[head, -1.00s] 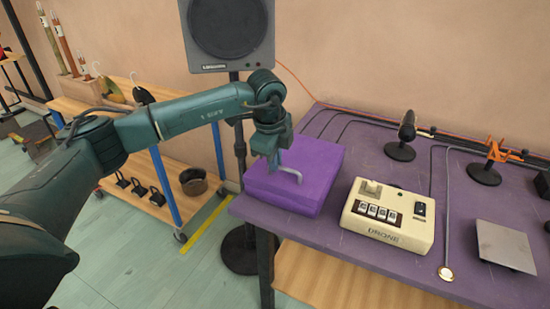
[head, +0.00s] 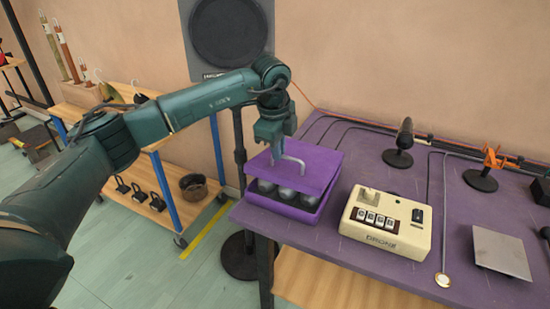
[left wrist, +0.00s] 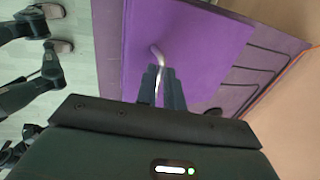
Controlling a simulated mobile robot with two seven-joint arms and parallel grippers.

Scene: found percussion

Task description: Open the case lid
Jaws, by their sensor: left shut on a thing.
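The purple case (head: 320,212) sits at the left end of the purple table. Its lid (head: 318,165) is tilted up partway, and several round grey things (head: 285,194) show inside under the raised front edge. A bent grey handle (head: 290,159) stands on the lid. My left gripper (head: 276,155) is above the lid, shut on the handle. In the left wrist view the fingers (left wrist: 160,88) close around the handle (left wrist: 156,52), with the purple lid (left wrist: 200,40) filling the area beyond. My right gripper is not in view.
A cream drone box (head: 386,222) stands right of the case. Behind it are a black microphone (head: 403,140) and an orange clamp on a stand (head: 490,160). A speaker (head: 230,38) stands behind my arm. A metal plate (head: 502,251) lies at right.

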